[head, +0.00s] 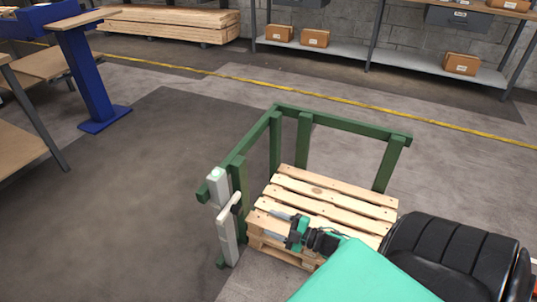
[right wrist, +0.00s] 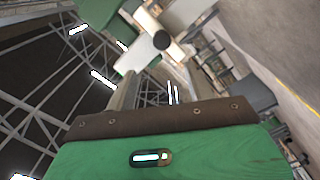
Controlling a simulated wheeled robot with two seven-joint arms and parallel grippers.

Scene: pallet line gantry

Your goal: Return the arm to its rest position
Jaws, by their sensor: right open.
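My right gripper (head: 272,226) reaches in from the lower right on my arm. It is open and empty, its two grey fingers spread apart over the wooden pallet (head: 325,206) and pointing left towards the pale lever post. My left gripper is not in view. The right wrist view shows a green body with a brown strip across the bottom, probably part of my gripper, and no held object.
A green frame (head: 340,122) stands around the pallet. A pale post (head: 227,240) with a lever (head: 229,208) stands at its left corner; a dark knob (right wrist: 162,40) shows in the wrist view. A blue stand (head: 92,85) is far left. Floor left of the frame is clear.

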